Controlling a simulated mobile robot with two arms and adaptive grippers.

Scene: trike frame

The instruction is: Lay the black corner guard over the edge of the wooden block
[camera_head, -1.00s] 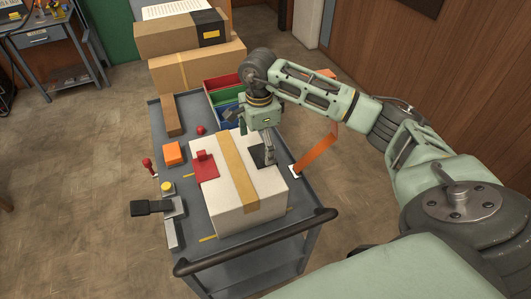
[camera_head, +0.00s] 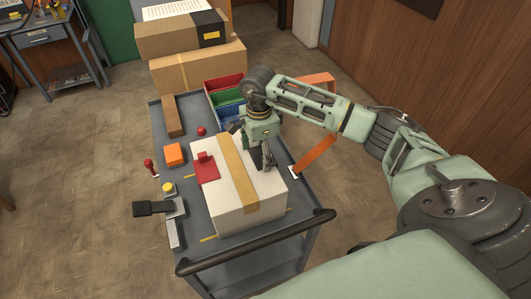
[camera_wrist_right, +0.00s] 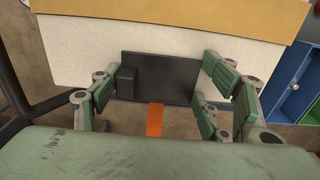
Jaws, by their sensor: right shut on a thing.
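The block (camera_head: 228,197) is a pale white box shape on the cart, with a tan band over its top. My right gripper (camera_head: 267,166) is above its right side. In the right wrist view the black corner guard (camera_wrist_right: 165,78) is a flat dark plate with a small raised part at its left. It sits between the spread fingers of my right gripper (camera_wrist_right: 162,83), shut on it. From there it overlaps the block's edge (camera_wrist_right: 85,85); whether it touches I cannot tell. In the head view the gripper mostly hides the guard. My left gripper is out of view.
A red corner guard (camera_head: 206,169) sits on the block's left edge. An orange strap (camera_head: 316,154) rises right of the block. Red, green and blue bins (camera_head: 226,96) stand behind. An orange block (camera_head: 174,155) and a black-handled buckle (camera_head: 155,208) lie left on the cart (camera_head: 190,228).

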